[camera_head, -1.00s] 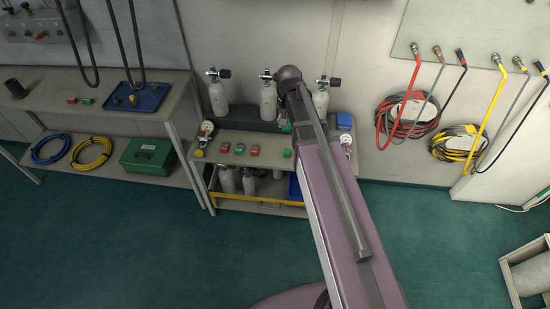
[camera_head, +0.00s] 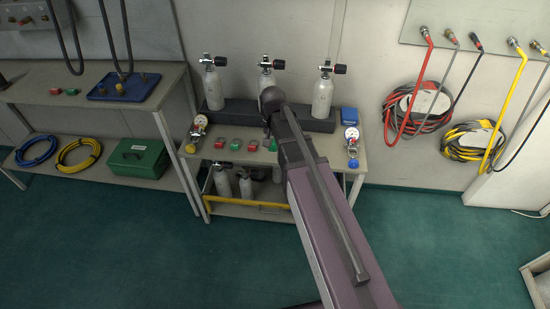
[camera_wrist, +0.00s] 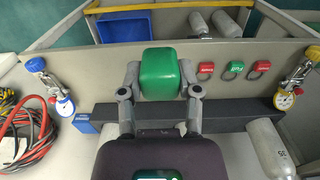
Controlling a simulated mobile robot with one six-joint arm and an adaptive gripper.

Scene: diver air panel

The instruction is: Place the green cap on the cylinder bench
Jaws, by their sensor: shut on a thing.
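My gripper (camera_wrist: 160,80) is shut on a green cap (camera_wrist: 160,74), with one finger on each side of it in the wrist view. The cap is over the cylinder bench (camera_wrist: 225,92); I cannot tell the gap below it. In the head view the cylinder bench (camera_head: 225,156) stands against the wall, and my arm hides most of the gripper. A green piece (camera_head: 272,145) beside my arm there seems to be the held cap.
Grey cylinders (camera_head: 213,85) stand in a dark rack (camera_head: 238,113) at the back of the bench. Gauges (camera_head: 197,125) (camera_head: 352,138) stand at both ends, with a blue box (camera_head: 349,115) on the right. A side table (camera_head: 60,98) is at left. Hoses (camera_head: 418,105) hang at right.

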